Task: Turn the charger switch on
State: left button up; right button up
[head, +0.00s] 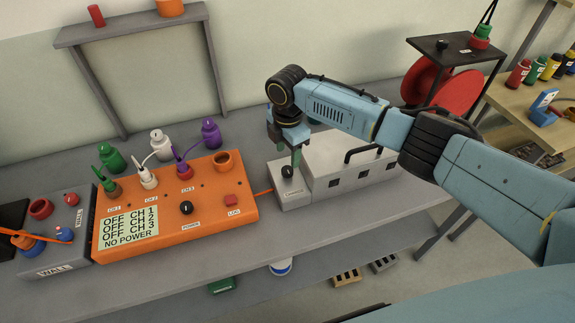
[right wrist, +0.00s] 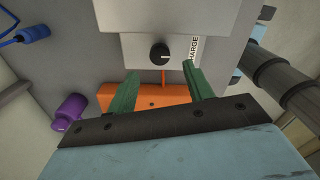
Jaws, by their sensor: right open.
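The charger (head: 292,195) is a small grey box with a label on its front, joined to a larger grey case. Its switch is a black round knob (head: 287,171) on top, which also shows in the right wrist view (right wrist: 159,54). A pale mark on the knob points toward the label side in the wrist view. My right gripper (head: 296,155) has green fingers and is open and empty. It hangs just above and behind the knob. In the wrist view its fingertips (right wrist: 160,70) lie either side of the knob's line, apart from it. My left gripper is not in view.
An orange unit (head: 240,209) with a screen reading OFF for three channels and NO POWER stands to the left. An orange cable (head: 264,192) runs from it to the charger. The grey case (head: 345,163) with a black handle stands to the right. The bench front is clear.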

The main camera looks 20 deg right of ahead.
aim_at(288, 169)
notch_tip(288, 169, down, 6)
jog(key=shift+f, duration=0.1)
jog(key=shift+c, duration=0.3)
jog(key=c, duration=0.9)
